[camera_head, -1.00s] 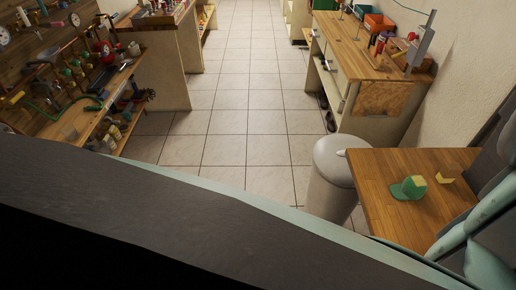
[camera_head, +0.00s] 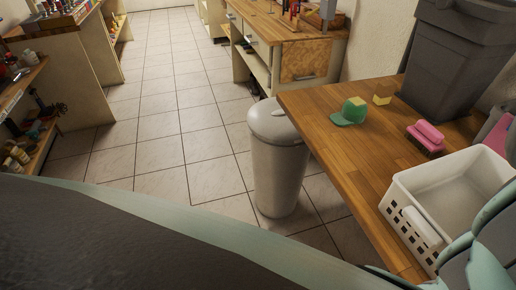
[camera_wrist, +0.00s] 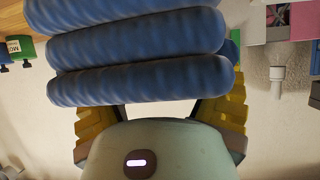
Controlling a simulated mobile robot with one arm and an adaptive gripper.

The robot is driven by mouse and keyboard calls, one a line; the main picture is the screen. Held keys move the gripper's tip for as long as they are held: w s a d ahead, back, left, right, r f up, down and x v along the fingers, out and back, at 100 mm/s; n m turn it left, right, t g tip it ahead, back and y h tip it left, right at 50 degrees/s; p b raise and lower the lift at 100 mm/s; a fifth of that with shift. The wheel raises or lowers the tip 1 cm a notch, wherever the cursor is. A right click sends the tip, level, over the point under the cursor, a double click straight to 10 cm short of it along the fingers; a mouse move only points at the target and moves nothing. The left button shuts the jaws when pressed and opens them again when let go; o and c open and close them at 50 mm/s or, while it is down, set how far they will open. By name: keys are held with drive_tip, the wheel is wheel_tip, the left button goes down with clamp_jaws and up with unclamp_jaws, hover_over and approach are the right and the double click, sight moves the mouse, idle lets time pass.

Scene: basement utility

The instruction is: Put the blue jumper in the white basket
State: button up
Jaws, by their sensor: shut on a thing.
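The blue jumper (camera_wrist: 140,55) shows in the wrist view as thick, ribbed blue rolls or folds. My gripper (camera_wrist: 160,108) is shut on it, with a yellow finger at each side. The jumper covers much of that view and hides what lies behind it. The white basket (camera_head: 455,178) stands on the wooden table at the lower right of the head view, with slotted sides. Its inside looks empty where I can see it. My arm hides its near right part. The jumper and my gripper are not visible in the head view.
The wooden table (camera_head: 335,145) also holds a green item (camera_head: 350,112), a yellow-brown block (camera_head: 383,94), a pink item (camera_head: 426,136) and a large dark grey bin (camera_head: 455,60). A light grey lidded bin (camera_head: 277,165) stands on the floor beside it. The tiled floor (camera_head: 155,110) is clear.

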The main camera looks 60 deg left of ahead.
drive_tip(key=shift+d+f, duration=0.35)
drive_tip(key=shift+f, duration=0.4)
drive_tip(key=shift+f+p, duration=0.85)
drive_tip(key=shift+f, duration=3.55)
drive_tip(key=shift+f, duration=0.15)
drive_tip(key=o, duration=1.1)
drive_tip(key=shift+o, duration=0.2)
